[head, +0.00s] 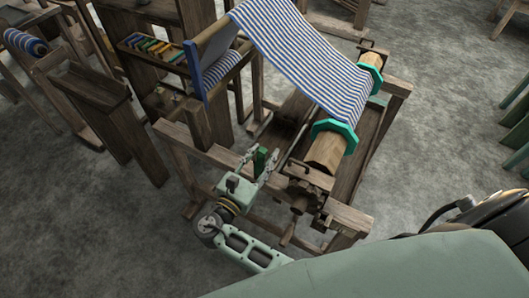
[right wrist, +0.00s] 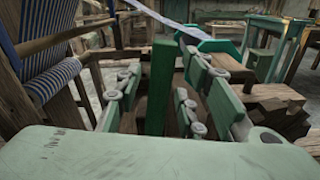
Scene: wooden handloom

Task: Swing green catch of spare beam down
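The green catch (head: 260,160) is a small dark green bar standing upright at the near left of the wooden loom frame. It also shows in the right wrist view (right wrist: 159,85), between the fingers. My right gripper (head: 261,166) is open, with one finger on each side of the catch. In the right wrist view, gaps show between the catch and both fingers. The catch's lower end is hidden behind the gripper body. I cannot tell which part is the spare beam. My left gripper is not in view.
A wooden roller (head: 326,151) with teal flanges carries blue-striped cloth (head: 305,60) close to the right of the gripper. Wooden frame rails (head: 205,148) surround the gripper's left and far sides. A bench (head: 92,88) stands at left. Bare floor (head: 75,220) lies at lower left.

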